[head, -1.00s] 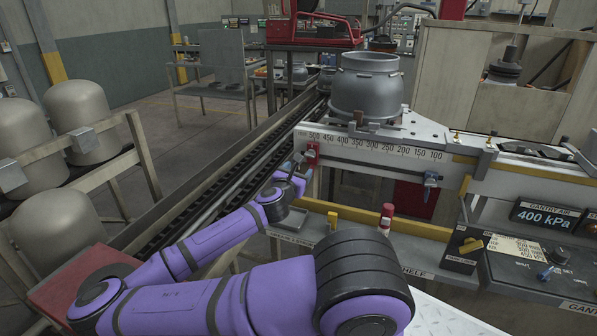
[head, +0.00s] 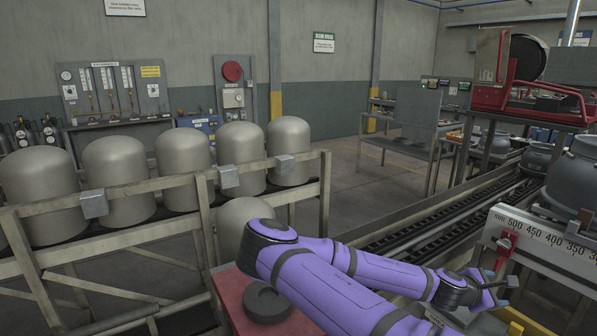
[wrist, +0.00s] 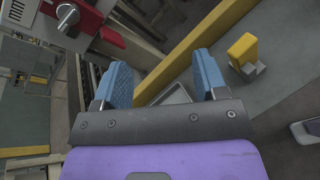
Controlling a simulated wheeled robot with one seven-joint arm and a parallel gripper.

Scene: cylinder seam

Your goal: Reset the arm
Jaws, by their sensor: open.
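My purple arm reaches across the lower middle of the head view to the right. My gripper (head: 504,284) is at its end, just below the red clamp on the ruled rail. In the wrist view my gripper (wrist: 163,85) shows two blue fingertips held apart, with nothing between them. Beyond the fingers are a yellow-edged beam and a grey shelf surface.
A ruled rail (head: 560,254) with a red clamp (head: 506,243) stands close by my gripper, below a grey cylinder (head: 575,175). A rack (head: 130,226) holding several domed tanks is at the left. A yellow knob (wrist: 242,47) stands near the fingers.

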